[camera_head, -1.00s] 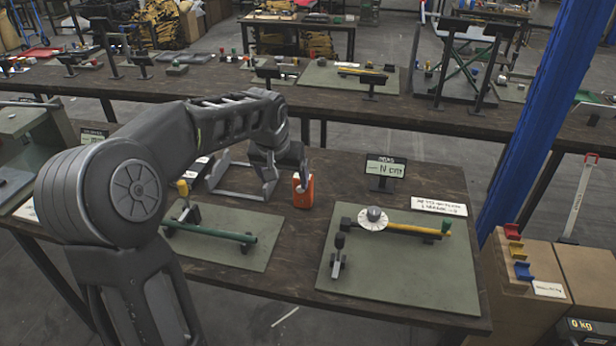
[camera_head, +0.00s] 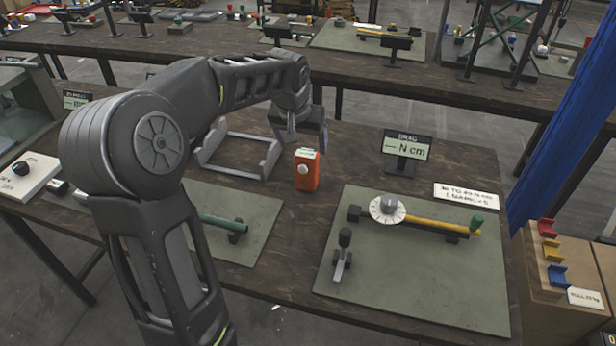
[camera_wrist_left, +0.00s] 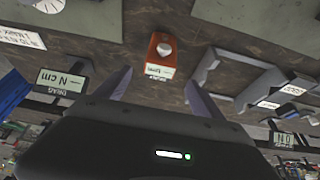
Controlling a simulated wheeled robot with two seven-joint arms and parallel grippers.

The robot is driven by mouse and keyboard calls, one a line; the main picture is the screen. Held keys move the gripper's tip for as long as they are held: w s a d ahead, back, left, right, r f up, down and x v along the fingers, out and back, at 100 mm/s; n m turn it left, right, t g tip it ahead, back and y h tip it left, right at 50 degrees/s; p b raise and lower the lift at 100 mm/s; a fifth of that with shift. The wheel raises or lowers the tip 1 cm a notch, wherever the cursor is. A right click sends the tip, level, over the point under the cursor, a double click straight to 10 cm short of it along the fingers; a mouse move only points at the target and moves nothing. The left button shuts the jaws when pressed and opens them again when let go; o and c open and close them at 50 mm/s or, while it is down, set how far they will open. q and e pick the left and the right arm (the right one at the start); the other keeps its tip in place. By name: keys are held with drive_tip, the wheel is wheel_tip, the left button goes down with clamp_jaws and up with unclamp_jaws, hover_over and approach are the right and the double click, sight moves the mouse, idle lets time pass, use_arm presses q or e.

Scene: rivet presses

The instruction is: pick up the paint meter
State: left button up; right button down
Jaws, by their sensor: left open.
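The paint meter is most likely the small orange box (camera_head: 306,172) with a white round knob and a small display, standing upright on the dark wooden bench. My left gripper (camera_head: 318,138) hangs just behind and above it in the head view. In the left wrist view the orange box (camera_wrist_left: 159,57) lies ahead, between the lines of the two spread fingers (camera_wrist_left: 158,84). The jaws are open and empty, and the box looks apart from them. Part of the left gripper is hidden by its own wrist in the head view. My right gripper is not in view.
A grey metal bracket frame (camera_head: 238,172) stands left of the box. A drag display (camera_head: 407,148) stands to its right. A green mat (camera_head: 420,285) with a dial and yellow rod lies front right; another mat (camera_head: 262,222) lies front left. Bare bench surrounds the box.

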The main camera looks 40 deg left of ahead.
sight(305, 156)
use_arm(q)
wheel_tip(305, 156, down, 2)
drive_tip(key=shift+f+b, duration=0.2)
drive_tip(key=shift+b, duration=0.55)
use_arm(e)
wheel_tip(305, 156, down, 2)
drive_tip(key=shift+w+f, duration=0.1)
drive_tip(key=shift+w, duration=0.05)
use_arm(q)
drive_tip(key=shift+x, duration=1.3)
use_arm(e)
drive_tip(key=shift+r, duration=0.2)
use_arm(q)
drive_tip(key=shift+p+x, duration=0.9)
drive_tip(key=shift+x, duration=1.7)
drive_tip(key=shift+s, duration=0.1)
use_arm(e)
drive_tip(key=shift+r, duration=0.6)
